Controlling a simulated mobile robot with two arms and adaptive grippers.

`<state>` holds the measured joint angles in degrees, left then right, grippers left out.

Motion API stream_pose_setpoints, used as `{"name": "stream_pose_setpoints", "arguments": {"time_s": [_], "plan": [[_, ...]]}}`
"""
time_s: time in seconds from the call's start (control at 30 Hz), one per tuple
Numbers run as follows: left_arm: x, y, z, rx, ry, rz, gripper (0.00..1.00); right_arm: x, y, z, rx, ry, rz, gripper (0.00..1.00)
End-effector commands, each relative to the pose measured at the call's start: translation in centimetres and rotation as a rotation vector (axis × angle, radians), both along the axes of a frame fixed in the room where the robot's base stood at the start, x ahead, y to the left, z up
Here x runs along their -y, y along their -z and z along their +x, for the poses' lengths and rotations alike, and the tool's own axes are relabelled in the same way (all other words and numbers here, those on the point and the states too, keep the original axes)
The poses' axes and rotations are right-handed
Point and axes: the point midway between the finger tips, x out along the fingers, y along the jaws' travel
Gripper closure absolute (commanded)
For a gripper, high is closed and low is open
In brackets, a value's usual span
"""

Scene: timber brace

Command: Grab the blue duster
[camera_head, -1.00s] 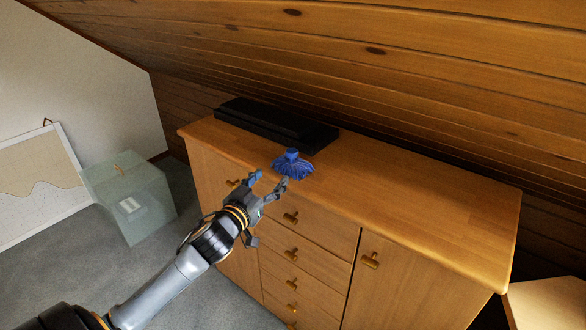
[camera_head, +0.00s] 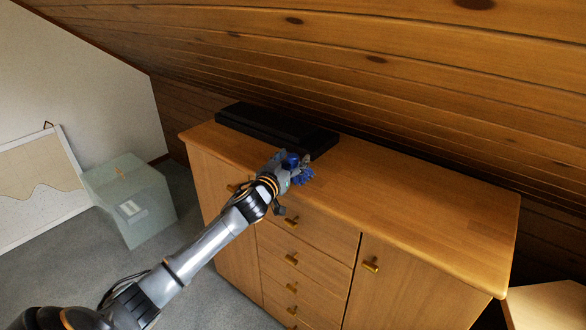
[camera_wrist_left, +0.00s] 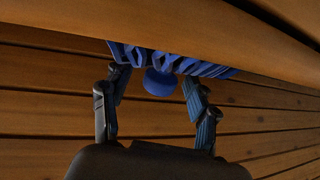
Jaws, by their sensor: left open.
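The blue duster (camera_head: 304,175) stands on the wooden cabinet top near its front edge, its bristles splayed at the bottom. My left gripper (camera_head: 298,164) is at the duster and hides part of it in the head view. In the left wrist view the duster (camera_wrist_left: 160,82) shows its round knob between the two fingers of my left gripper (camera_wrist_left: 158,95). The fingers are spread to either side of the knob, with a gap visible, so the gripper is open. My right gripper is not in view.
A long black case (camera_head: 275,128) lies on the cabinet top (camera_head: 420,200) behind the duster. The sloped timber ceiling (camera_head: 350,80) comes down low behind the cabinet. A translucent box (camera_head: 130,198) stands on the floor at left. The cabinet top to the right is clear.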

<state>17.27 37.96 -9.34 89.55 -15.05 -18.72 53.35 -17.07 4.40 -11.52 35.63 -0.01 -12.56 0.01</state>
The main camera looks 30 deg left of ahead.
Motion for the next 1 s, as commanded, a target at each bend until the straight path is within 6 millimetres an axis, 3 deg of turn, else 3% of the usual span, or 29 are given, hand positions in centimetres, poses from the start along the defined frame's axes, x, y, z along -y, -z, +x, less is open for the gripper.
{"name": "stream_pose_setpoints", "arguments": {"time_s": [0.3, 0.6, 1.0], "plan": [[-0.05, 0.05, 0.55, -0.001, 0.0, 0.0, 0.43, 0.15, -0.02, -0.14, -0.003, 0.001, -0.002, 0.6], [-0.04, 0.05, 0.52, -0.001, 0.0, 0.0, 1.0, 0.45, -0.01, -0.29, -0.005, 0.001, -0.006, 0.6], [-0.07, -0.86, 0.54, 0.003, 0.001, 0.001, 1.0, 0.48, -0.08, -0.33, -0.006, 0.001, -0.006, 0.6]]}}
